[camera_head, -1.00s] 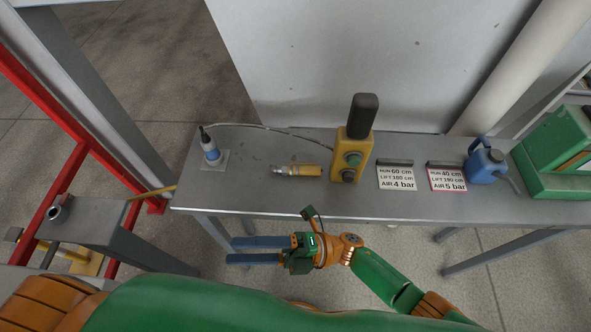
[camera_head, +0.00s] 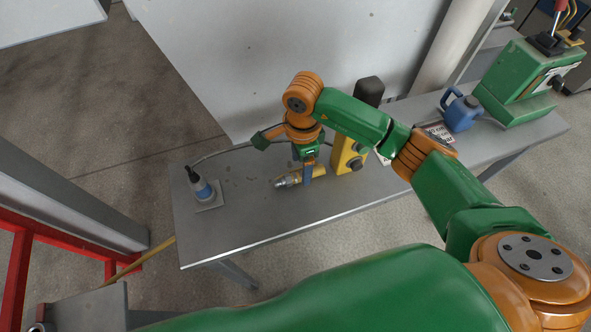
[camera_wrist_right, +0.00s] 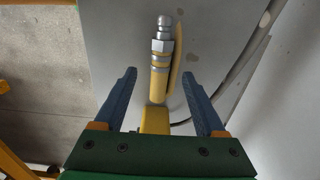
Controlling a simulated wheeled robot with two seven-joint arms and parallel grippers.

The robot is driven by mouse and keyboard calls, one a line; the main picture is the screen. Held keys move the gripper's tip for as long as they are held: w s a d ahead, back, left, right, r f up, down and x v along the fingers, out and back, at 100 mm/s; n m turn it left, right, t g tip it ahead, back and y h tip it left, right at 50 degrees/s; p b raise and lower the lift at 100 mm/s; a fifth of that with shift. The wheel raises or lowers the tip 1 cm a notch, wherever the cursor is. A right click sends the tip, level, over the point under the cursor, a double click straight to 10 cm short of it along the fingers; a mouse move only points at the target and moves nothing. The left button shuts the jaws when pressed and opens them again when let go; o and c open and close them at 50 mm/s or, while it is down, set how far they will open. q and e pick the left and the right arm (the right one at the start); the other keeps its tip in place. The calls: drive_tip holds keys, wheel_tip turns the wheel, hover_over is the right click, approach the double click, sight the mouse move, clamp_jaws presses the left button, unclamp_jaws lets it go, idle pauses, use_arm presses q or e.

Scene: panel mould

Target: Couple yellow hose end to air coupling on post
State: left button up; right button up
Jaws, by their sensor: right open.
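The yellow hose end with its silver metal fitting (camera_head: 288,182) lies on the grey table (camera_head: 225,235). My right gripper (camera_head: 303,168) points down over it, with its blue fingers open. In the right wrist view, the hose end (camera_wrist_right: 160,62) lies lengthwise between the two open fingers (camera_wrist_right: 160,75), with clear gaps on both sides. Its metal tip points away from the palm. At the lower left of the head view, a grey block (camera_head: 85,308) is cut off by the frame edge; I cannot make out the air coupling clearly. My left gripper is not in view.
A blue can (camera_head: 461,112) and a green machine (camera_head: 520,82) stand right. Red frame bars (camera_head: 15,275) are at the left.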

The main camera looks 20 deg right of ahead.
sight(300, 173)
wheel_tip(300, 173, down, 2)
drive_tip(key=shift+f, duration=0.2)
drive_tip(key=shift+w+a+f, duration=0.1)
drive_tip(key=shift+a+f, duration=0.1)
drive_tip(key=shift+d, duration=0.1)
clamp_jaws()
use_arm(q)
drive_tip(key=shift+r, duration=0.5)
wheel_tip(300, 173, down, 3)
drive_tip(key=b, duration=0.3)
use_arm(e)
wheel_tip(300, 173, up, 10)
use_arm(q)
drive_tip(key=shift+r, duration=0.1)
use_arm(e)
drive_tip(key=shift+r, duration=0.15)
